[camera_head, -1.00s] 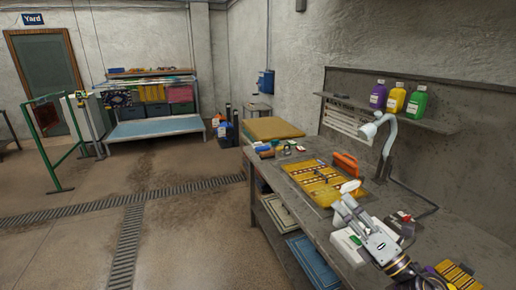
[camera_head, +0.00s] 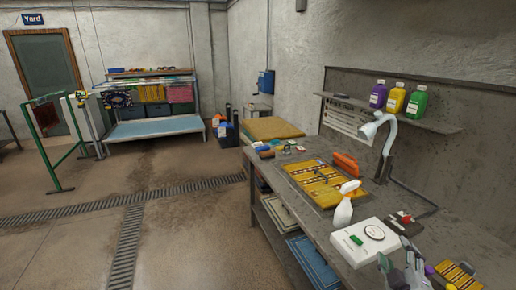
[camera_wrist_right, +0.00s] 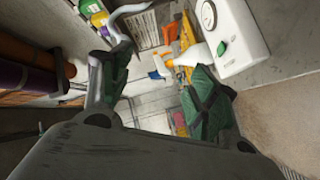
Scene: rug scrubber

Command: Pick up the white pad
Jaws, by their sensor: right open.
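I cannot pick out the white pad for certain. A small white item (camera_head: 300,148) lies among several small things at the far end of the workbench; it is too small to tell if it is the pad. My right gripper (camera_head: 402,268) is at the lower right of the head view, just in front of a white box with a round dial (camera_head: 352,243). In the right wrist view its two green-padded fingers stand wide apart, with nothing between them (camera_wrist_right: 160,88). My left gripper is not in view.
A white spray bottle (camera_head: 343,209) stands beside a patterned yellow rug piece (camera_head: 312,180) on the workbench (camera_head: 325,235). An orange-handled brush (camera_head: 346,164), a desk lamp (camera_head: 387,140) and a shelf with three bottles (camera_head: 396,100) are behind. A second patterned piece (camera_head: 458,275) lies at lower right.

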